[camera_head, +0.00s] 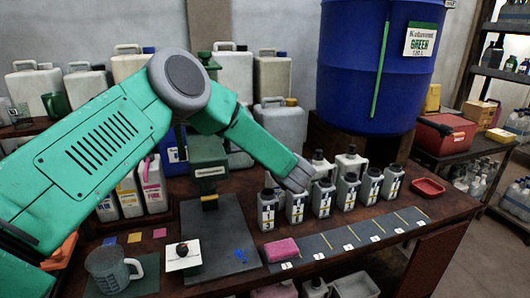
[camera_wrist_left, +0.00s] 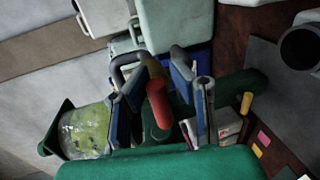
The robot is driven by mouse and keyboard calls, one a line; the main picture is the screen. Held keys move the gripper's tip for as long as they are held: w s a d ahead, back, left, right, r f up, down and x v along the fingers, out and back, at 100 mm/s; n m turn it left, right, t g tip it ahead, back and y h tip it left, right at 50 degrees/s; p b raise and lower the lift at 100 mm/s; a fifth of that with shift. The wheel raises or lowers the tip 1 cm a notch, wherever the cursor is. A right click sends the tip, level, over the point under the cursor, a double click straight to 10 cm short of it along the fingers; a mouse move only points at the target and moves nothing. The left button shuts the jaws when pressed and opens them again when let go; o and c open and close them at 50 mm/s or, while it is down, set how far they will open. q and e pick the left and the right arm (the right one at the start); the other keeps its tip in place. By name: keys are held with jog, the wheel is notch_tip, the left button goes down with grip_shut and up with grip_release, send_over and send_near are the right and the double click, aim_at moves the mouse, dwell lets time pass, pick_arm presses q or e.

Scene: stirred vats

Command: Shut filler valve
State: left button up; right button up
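The filler is a dark green machine (camera_head: 207,150) on the table, with a yellow nozzle (camera_head: 209,199) low on its front. My own green left arm covers its middle part. In the left wrist view, which is turned sideways, its clear vessel with green liquid (camera_wrist_left: 84,133) and yellow nozzle (camera_wrist_left: 246,103) show. A red valve handle (camera_wrist_left: 159,106) lies between the blue-padded fingers of my left gripper (camera_wrist_left: 164,72). The fingers are spread, with room visible beside the handle; contact is unclear. My right gripper is not in view.
Several numbered bottles (camera_head: 321,200) stand right of the filler. A grey measuring jug (camera_head: 106,268), a pink sponge (camera_head: 283,249) and a red tray (camera_head: 428,187) are on the table. A large blue vat (camera_head: 375,60) and white canisters (camera_head: 235,75) stand behind.

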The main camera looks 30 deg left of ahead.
pick_arm(q)
jog(key=shift+o, duration=1.1)
jog(key=shift+d+f, duration=0.1)
jog(key=shift+d, duration=0.2)
jog(key=v, duration=1.1)
jog(key=shift+s+d, duration=0.25)
jog(key=shift+d, duration=0.1)
